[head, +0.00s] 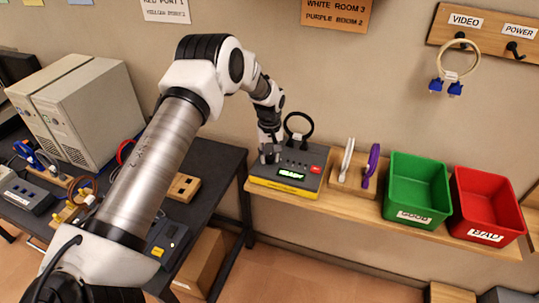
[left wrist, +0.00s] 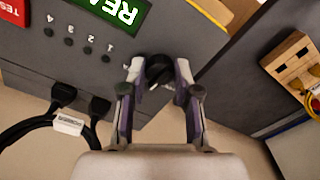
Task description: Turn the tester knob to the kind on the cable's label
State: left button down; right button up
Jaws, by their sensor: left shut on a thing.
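The tester (head: 287,180) is a grey box with a yellow front edge, a lit green display and a red button, standing on the wooden shelf. My left gripper (head: 268,155) is at its left end. In the left wrist view my left gripper (left wrist: 159,76) is shut on the black tester knob (left wrist: 158,70), which has a white pointer mark. A black cable (left wrist: 28,128) is plugged into the tester by two black plugs. Its white label (left wrist: 68,124) is turned over and too small to read surely. The cable loop (head: 299,116) also shows in the head view. My right gripper is out of view.
A wooden rack (head: 352,180) with white and purple cables stands right of the tester. Beyond are a green bin (head: 417,197) and a red bin (head: 486,211). A cable with blue plugs (head: 459,65) hangs on the VIDEO hook. A dark bench (head: 212,165) is at left.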

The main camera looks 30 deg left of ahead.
pick_arm(q)
jog(key=shift+n, duration=1)
jog(key=c, duration=1)
grip_release()
jog(key=shift+f, duration=0.1)
jog(key=shift+o, duration=0.9)
jog(key=shift+w+a, duration=0.1)
jog(key=shift+w+a+f, duration=0.1)
jog(key=shift+f, duration=0.05)
jog(key=shift+r, duration=0.45)
notch_tip(320, 180, up, 11)
